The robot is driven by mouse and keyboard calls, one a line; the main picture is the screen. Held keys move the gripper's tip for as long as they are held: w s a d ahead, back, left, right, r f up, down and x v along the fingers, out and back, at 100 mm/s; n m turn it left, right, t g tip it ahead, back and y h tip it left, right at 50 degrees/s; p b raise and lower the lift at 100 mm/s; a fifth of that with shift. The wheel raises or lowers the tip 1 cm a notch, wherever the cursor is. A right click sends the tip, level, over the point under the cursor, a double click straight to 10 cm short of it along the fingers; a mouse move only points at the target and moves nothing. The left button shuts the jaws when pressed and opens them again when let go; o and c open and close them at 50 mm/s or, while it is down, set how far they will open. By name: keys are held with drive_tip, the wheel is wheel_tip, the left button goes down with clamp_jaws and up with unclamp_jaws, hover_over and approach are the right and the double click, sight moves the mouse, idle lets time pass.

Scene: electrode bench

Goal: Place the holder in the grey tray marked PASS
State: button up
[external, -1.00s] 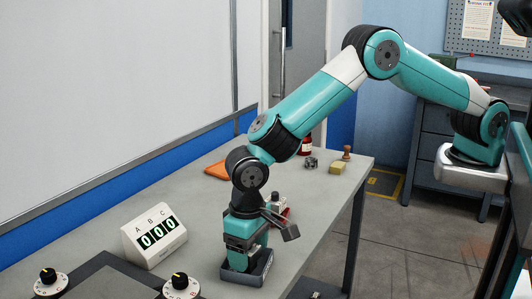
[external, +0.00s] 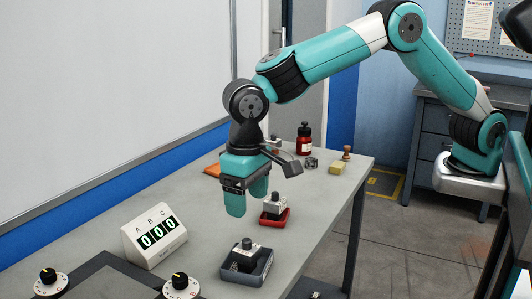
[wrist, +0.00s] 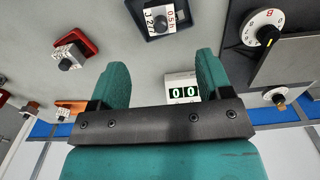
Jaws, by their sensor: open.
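The grey tray (external: 262,273) stands near the front edge of the bench. A holder (external: 246,246), a pale labelled block with a black knob, stands inside it and looks upright. In the wrist view the same holder (wrist: 166,17) sits in the dark grey tray (wrist: 139,19). My gripper (external: 248,203) is open and empty, above the grey tray and apart from the holder. Its two teal fingers also show in the wrist view (wrist: 162,66). No PASS marking is readable.
Behind the grey tray, a red tray (external: 267,222) holds a similar block with a knob (external: 275,203). A counter box (external: 155,238) reading 000 and dials (external: 180,287) stand at left. A red bottle (external: 304,140) and yellow block (external: 338,168) are further back.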

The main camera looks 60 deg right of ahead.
drive_tip(key=s+d+r+n+y, duration=0.1)
drive_tip(key=s+d+r+n, duration=0.15)
drive_tip(key=d+r, duration=0.4)
drive_tip(key=s+d+r+n+y, duration=0.1)
drive_tip(key=s+d+r, duration=0.25)
drive_tip(key=d, duration=0.55)
drive_tip(key=s+d+n+y, duration=0.1)
drive_tip(key=s+d+n, duration=0.1)
drive_tip(key=s+d, duration=0.3)
drive_tip(key=s+d+n+y, duration=0.1)
drive_tip(key=s+d, duration=0.4)
drive_tip(key=s, duration=0.6)
drive_tip(key=shift+n, duration=0.35)
